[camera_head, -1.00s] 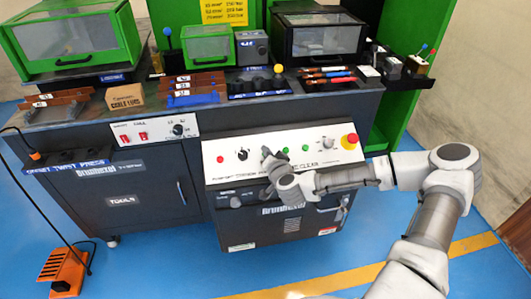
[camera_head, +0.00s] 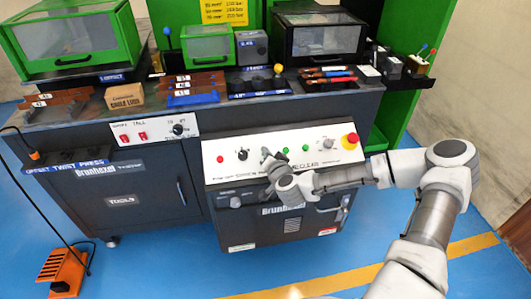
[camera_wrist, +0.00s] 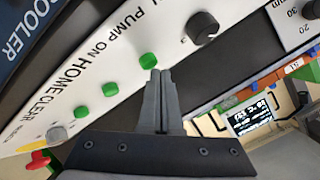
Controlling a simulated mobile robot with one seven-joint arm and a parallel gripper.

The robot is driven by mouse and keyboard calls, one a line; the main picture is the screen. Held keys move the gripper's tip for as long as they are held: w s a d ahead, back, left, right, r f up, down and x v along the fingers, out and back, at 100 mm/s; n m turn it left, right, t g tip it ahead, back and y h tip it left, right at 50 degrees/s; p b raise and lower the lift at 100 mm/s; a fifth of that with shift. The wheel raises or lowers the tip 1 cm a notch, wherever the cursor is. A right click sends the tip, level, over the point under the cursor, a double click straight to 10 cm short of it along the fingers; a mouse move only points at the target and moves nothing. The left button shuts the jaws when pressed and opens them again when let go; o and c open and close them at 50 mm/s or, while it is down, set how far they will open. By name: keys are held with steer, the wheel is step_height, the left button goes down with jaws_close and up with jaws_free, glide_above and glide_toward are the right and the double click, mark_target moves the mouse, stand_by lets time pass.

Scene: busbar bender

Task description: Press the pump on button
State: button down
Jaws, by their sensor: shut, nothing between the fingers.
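The pump on button (camera_wrist: 148,60) is a small green button beside the printed words PUMP ON on the white control panel (camera_head: 219,170). My gripper (camera_wrist: 158,74) is shut and empty, its two fingers together. In the wrist view its fingertips are right at the lower edge of this button and overlap it slightly; I cannot tell whether they touch. In the head view my gripper (camera_head: 266,154) is in front of the panel, between the black knob (camera_head: 242,155) and the other green buttons, and hides the pump on button.
Two more green buttons, home (camera_wrist: 110,89) and clear (camera_wrist: 81,111), lie along the same row. A grey knob (camera_head: 329,143) and a red emergency stop on yellow (camera_head: 349,141) are at the right end. A red light (camera_head: 220,159) is at the left.

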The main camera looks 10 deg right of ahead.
steer(key=shift+w+f+b, duration=0.25)
steer(key=shift+f+b, duration=0.05)
steer(key=shift+f, duration=0.2)
stand_by(0.3)
steer(key=shift+r, duration=0.1)
steer(key=shift+s+r+p, duration=0.45)
steer(key=shift+r+p, duration=0.35)
steer(key=r+p, duration=0.1)
steer(key=s+r+p, duration=0.1)
steer(key=r, duration=0.1)
steer(key=s+r+p, duration=0.1)
steer(key=p, duration=0.1)
steer(key=shift+s+r, duration=0.1)
steer(key=shift+r, duration=0.1)
stand_by(0.6)
